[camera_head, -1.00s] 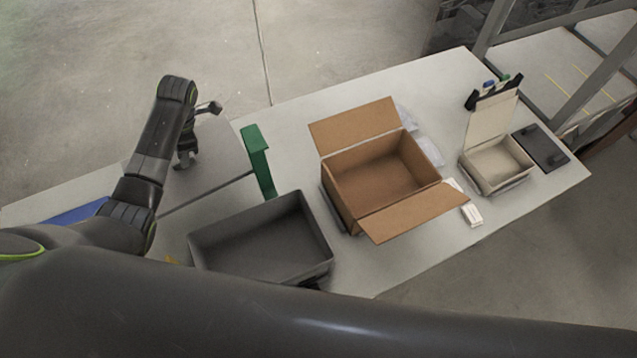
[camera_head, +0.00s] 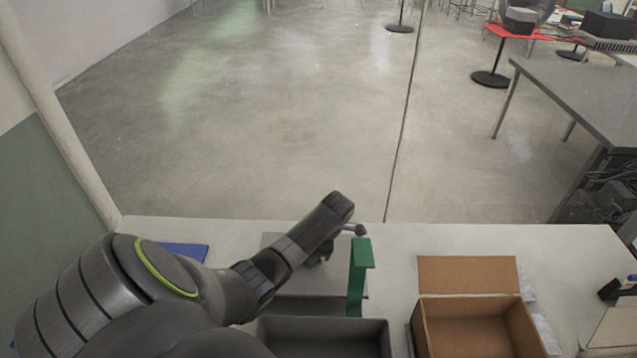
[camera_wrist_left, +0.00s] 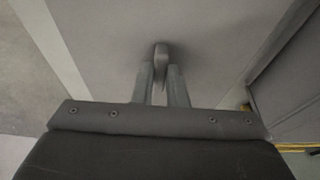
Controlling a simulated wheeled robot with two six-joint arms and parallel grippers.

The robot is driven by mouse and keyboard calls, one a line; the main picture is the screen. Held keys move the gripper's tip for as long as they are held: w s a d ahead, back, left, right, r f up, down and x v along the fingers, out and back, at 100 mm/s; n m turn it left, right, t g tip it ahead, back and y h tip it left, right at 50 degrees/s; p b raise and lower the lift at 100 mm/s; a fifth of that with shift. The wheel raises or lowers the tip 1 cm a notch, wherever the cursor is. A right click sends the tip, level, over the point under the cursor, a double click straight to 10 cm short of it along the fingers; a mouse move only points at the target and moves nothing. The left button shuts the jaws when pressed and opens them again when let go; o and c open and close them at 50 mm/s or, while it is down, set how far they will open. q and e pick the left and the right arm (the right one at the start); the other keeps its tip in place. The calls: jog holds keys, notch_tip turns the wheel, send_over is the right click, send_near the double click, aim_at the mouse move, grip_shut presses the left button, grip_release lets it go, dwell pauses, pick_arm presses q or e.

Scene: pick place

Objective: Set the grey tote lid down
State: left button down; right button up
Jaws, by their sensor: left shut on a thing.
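The grey tote lid (camera_head: 342,283) is a flat grey panel at the back of the white table, partly hidden by my left arm. My left gripper (camera_head: 322,256) is over the lid. In the left wrist view its two fingers (camera_wrist_left: 160,76) are shut on the lid's small grey handle (camera_wrist_left: 161,55), and the lid (camera_wrist_left: 215,30) fills much of the picture. I cannot tell whether the lid touches the table. The open dark grey tote (camera_head: 325,323) stands in front of the lid, cut off by the lower edge. My right gripper is out of view.
A green upright stand (camera_head: 357,280) is close to the lid's right side. An open cardboard box (camera_head: 468,310) stands to the right. A blue flat item (camera_head: 185,252) lies at the left. The white table (camera_head: 400,240) has a bare strip along its back edge.

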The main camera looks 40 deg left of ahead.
pick_arm(q)
jog(key=shift+f, duration=2.4)
jog(key=c, duration=1.5)
grip_release()
jog(key=shift+f, duration=0.15)
jog(key=shift+o, duration=0.2)
jog(key=v, duration=1.2)
